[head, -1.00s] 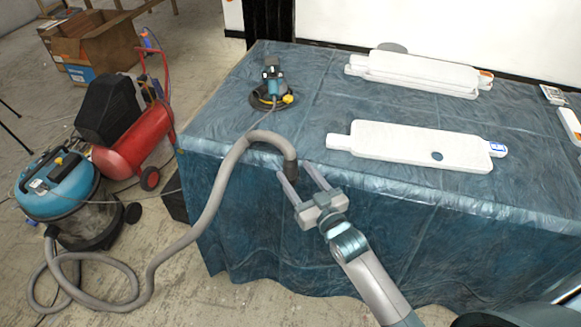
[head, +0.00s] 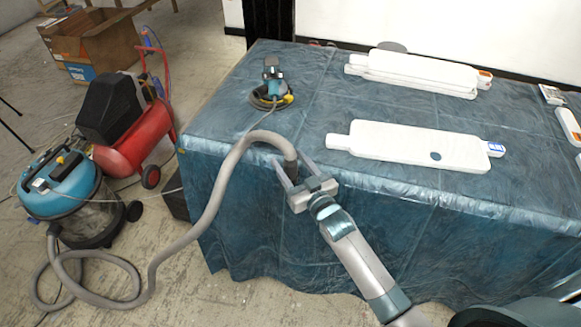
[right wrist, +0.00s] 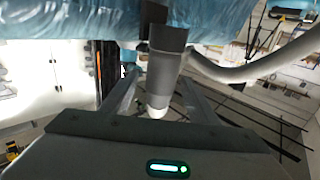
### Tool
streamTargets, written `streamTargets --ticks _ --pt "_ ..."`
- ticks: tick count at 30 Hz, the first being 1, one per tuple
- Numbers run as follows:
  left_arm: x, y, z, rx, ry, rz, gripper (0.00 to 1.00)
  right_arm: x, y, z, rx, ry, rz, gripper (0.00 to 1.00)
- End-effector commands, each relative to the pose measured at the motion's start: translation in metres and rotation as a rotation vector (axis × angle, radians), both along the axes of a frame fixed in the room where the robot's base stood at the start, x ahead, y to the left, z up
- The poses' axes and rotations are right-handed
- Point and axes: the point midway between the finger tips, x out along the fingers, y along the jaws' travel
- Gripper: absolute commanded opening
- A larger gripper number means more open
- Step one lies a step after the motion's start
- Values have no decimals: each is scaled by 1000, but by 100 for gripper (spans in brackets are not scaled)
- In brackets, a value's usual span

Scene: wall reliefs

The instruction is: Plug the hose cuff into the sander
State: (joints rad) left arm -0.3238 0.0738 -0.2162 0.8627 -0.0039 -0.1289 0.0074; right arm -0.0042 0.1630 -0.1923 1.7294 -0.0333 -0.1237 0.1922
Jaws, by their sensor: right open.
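The grey hose (head: 217,190) ends in a dark hose cuff (head: 290,160) that hangs at the table's front edge. My right gripper (head: 288,168) is open, with its fingers around the cuff and not closed on it. In the right wrist view the dark cuff (right wrist: 166,50) shows between the two spread fingers (right wrist: 160,80), its lighter end toward the palm. The sander (head: 272,75), blue and black with a coiled dark and yellow cable, stands on the table at the back left, apart from the cuff. My left gripper is not in view.
The table (head: 310,110) is covered in blue plastic sheet. White relief panels (head: 410,143) lie on its right half. A blue vacuum (head: 65,190) and a red compressor (head: 135,145) stand on the floor at left. The table is clear between sander and front edge.

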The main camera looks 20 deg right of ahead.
Motion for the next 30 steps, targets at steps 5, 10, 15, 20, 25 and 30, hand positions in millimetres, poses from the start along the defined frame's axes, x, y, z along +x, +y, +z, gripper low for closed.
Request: streamTargets --ticks 5,10,15,20,25,30 --pt "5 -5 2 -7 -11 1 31 0 0 0 0 0 0 54" --pt "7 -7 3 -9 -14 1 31 0 0 0 0 0 0 14" --pt "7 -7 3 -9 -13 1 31 0 0 0 0 0 0 10" --pt "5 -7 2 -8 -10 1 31 0 0 1 0 -1 0 10" --pt "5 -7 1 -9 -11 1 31 0 0 9 1 -3 0 10" --pt "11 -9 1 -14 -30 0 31 0 0 29 1 -6 1 10"
